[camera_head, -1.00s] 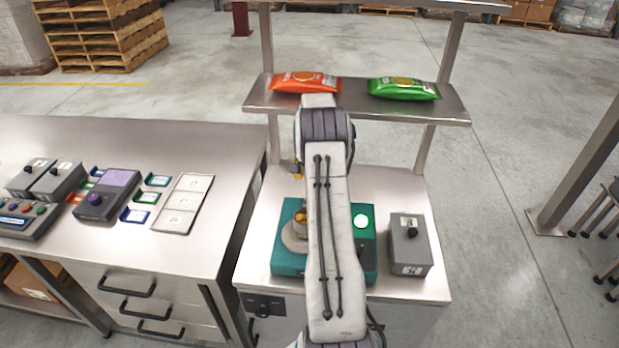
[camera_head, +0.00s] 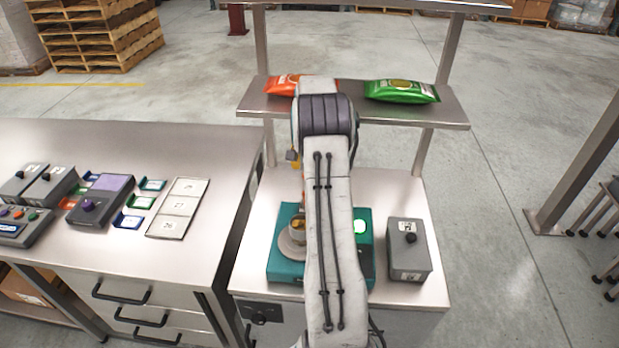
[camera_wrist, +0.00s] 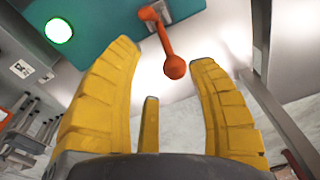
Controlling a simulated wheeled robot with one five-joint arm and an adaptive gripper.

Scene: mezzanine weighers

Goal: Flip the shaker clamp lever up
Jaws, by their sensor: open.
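The shaker (camera_head: 284,262) is a teal box on the right-hand table, partly hidden behind my arm. It carries a round plate with a small cup (camera_head: 298,228) on the left and a lit green lamp (camera_head: 361,227) on the right. In the wrist view, the orange clamp lever (camera_wrist: 166,43) is mounted on a grey bracket at the teal body's edge, with its ball knob towards me. My gripper (camera_wrist: 166,56) is open, its yellow fingers either side of the knob, with no visible contact.
A grey box with a black knob (camera_head: 408,262) stands right of the shaker. A shelf (camera_head: 350,108) above the table holds an orange bag (camera_head: 283,85) and a green bag (camera_head: 401,92). Metal posts hold up the shelf. The left bench (camera_head: 215,150) carries several devices.

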